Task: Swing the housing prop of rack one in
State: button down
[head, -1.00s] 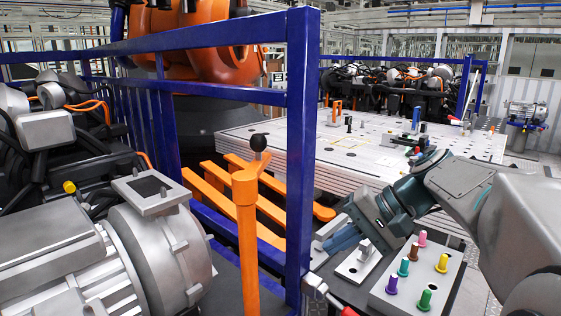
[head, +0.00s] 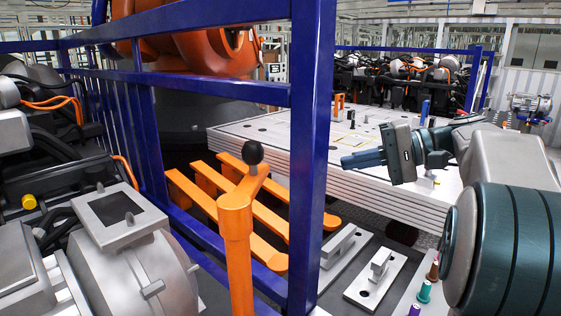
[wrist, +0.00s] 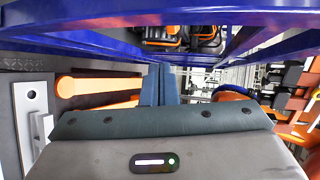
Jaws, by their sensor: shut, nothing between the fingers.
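The orange prop (head: 238,245) stands upright at the near corner of the blue rack frame (head: 310,150). Its short top arm carries a black ball knob (head: 253,152) and points up and away to the right, towards the orange bars. My gripper (head: 343,162) is shut and empty, fingers pointing left, to the right of the blue corner post and apart from the prop. In the wrist view the two blue fingers (wrist: 160,72) lie side by side, with orange bars (wrist: 98,86) to their left. I cannot tell whether the prop shows in the wrist view.
A grey motor housing (head: 135,270) fills the lower left. Orange bars (head: 215,192) lie behind the prop. Metal blocks (head: 375,277) and coloured pegs (head: 424,290) stand at lower right. A large pale table (head: 400,195) lies behind my gripper. The blue post stands between gripper and prop.

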jog(key=p, duration=0.1)
send_near(249, 170)
jog(key=w+f, duration=0.4)
jog(key=shift+w+a+p, duration=0.15)
jog(key=shift+a+p, duration=0.15)
jog(key=shift+a, duration=0.7)
